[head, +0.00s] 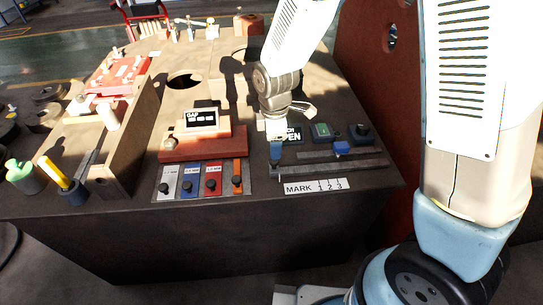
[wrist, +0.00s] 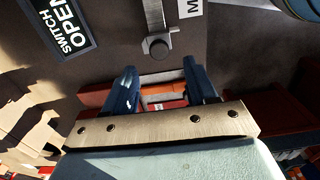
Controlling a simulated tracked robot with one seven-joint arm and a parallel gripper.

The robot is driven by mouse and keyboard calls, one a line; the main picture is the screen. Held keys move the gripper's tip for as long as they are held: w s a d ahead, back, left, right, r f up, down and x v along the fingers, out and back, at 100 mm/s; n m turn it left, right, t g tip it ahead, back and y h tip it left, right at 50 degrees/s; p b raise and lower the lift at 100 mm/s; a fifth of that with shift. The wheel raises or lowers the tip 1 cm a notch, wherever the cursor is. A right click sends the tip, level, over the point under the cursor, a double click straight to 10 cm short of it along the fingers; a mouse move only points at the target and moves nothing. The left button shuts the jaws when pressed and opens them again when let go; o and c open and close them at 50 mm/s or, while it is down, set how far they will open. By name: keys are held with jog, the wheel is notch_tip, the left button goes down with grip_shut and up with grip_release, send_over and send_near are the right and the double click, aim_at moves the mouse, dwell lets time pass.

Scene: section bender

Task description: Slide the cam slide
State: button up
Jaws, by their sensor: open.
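The cam slide seems to be the part with the dark round knob (wrist: 158,47) on a narrow grey rail, seen in the wrist view. In the head view the grey rail (head: 335,168) runs above the MARK 1 2 3 label (head: 316,186); the knob cannot be made out there. My gripper (head: 276,158) points down at the left end of this rail. In the wrist view its blue fingers (wrist: 161,76) are spread and empty, with the knob beyond the gap between their tips. I cannot tell whether a finger touches the slide.
Left are coloured strips with knobs (head: 212,180) and a GAP display (head: 201,119) on a reddish block.

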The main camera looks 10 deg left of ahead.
send_over(274, 169)
jog(key=shift+w+f, duration=0.15)
jog(key=shift+f, duration=1.3)
jog(key=shift+w+f, duration=0.1)
jog(key=shift+f, duration=1.35)
grip_shut()
